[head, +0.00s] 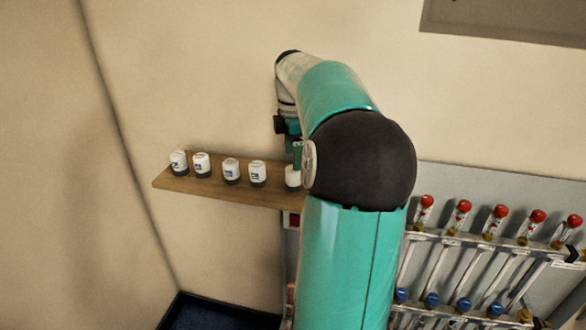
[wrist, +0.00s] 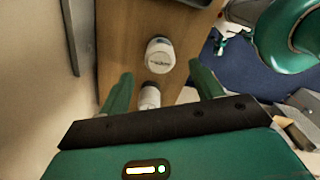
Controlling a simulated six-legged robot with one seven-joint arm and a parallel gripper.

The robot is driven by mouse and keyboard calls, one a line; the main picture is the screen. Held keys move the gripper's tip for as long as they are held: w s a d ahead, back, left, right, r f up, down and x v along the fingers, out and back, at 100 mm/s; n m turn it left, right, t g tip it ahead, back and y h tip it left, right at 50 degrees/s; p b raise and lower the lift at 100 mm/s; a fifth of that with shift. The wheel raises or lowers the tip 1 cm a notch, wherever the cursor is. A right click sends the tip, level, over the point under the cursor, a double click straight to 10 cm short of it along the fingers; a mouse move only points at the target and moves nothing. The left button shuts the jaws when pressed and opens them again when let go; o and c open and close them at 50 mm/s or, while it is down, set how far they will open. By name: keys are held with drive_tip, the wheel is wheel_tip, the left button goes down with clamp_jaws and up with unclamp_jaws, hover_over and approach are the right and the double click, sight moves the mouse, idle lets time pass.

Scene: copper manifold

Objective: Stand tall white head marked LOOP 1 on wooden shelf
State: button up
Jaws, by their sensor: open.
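Several white heads with dark bases stand upright in a row on the wooden shelf (head: 230,190). The rightmost white head (head: 293,177) stands at the shelf's right part, partly hidden by my arm. My gripper (head: 295,152) is just above and beside it. In the wrist view my gripper (wrist: 161,72) is open, its green fingers apart over the shelf (wrist: 118,30). One white head (wrist: 149,97) is between the fingers close to the palm, and another white head (wrist: 160,55) stands farther along. No marking is readable, so I cannot tell which is LOOP 1.
A manifold with red caps (head: 464,206) and blue caps (head: 431,299) is on the wall panel at right. A dark blue floor or mat (head: 215,315) lies below the shelf. The wall above the shelf is clear.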

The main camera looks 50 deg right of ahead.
sight(291, 168)
wheel_tip(291, 168, up, 5)
drive_tip(key=shift+r, duration=0.1)
drive_tip(key=shift+w+a, duration=0.15)
drive_tip(key=shift+a, duration=0.15)
drive_tip(key=w+a+m+t+h, duration=0.1)
drive_tip(key=a+m, duration=0.1)
drive_tip(key=a, duration=1)
drive_tip(key=w+a+m+t+h, duration=0.1)
drive_tip(key=w+a+m, duration=0.1)
drive_tip(key=a, duration=1)
drive_tip(key=s+a+f+m+t+y, duration=0.1)
drive_tip(key=s+a+f+m, duration=0.2)
drive_tip(key=a, duration=0.5)
drive_tip(key=s+a+f+m+t+y, duration=0.1)
drive_tip(key=s+a+f+m+t, duration=0.1)
drive_tip(key=s+a+f, duration=0.4)
drive_tip(key=s+a+m, duration=0.1)
drive_tip(key=s+a, duration=0.1)
drive_tip(key=shift+a+f+t, duration=0.3)
drive_tip(key=shift+a, duration=0.05)
drive_tip(key=shift+c, duration=0.5)
